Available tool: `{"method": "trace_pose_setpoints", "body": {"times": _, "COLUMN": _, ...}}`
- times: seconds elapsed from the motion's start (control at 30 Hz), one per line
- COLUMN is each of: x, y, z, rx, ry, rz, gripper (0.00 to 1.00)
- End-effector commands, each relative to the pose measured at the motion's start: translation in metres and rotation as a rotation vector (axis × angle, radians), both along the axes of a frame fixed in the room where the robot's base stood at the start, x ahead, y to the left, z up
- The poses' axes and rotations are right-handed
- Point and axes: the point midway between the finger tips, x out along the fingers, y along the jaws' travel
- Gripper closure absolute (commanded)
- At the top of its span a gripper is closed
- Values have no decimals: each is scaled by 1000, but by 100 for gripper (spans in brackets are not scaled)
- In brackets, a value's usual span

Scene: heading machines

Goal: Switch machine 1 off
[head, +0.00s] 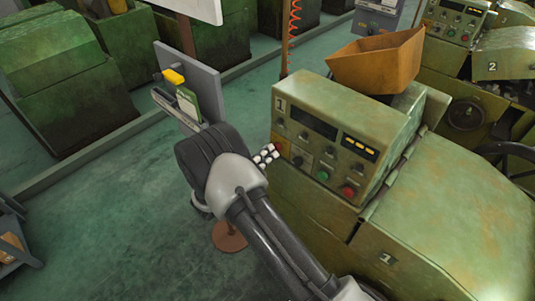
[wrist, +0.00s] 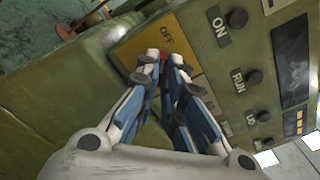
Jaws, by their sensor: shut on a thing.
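Machine 1 (head: 440,225) is the green machine at the right in the head view, marked "1". Its control panel (head: 310,148) carries a dark display, knobs, a green button and a red button. At the panel's left end is a red switch knob (head: 280,146), beside my gripper (head: 267,155).
An orange hopper (head: 377,62) sits on top of machine 1. A grey stand (head: 205,85) with a yellow item and a green card is left of my gripper. Machine 2 (head: 500,60) stands at the back right.

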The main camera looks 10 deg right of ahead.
Motion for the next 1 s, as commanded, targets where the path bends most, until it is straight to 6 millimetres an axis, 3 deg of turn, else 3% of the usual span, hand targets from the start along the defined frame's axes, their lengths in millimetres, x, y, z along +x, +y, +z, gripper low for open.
{"method": "trace_pose_setpoints", "body": {"times": 0.43, "x": 0, "y": 0, "z": 0, "rx": -7, "ry": 10, "rz": 0, "gripper": 100}}
{"method": "trace_pose_setpoints", "body": {"times": 0.47, "x": 0, "y": 0, "z": 0, "rx": -7, "ry": 10, "rz": 0, "gripper": 90}}
{"method": "trace_pose_setpoints", "body": {"times": 0.73, "x": 0, "y": 0, "z": 0, "rx": -6, "ry": 9, "rz": 0, "gripper": 72}}
{"method": "trace_pose_setpoints", "body": {"times": 1.0, "x": 0, "y": 0, "z": 0, "rx": -6, "ry": 8, "rz": 0, "gripper": 72}}
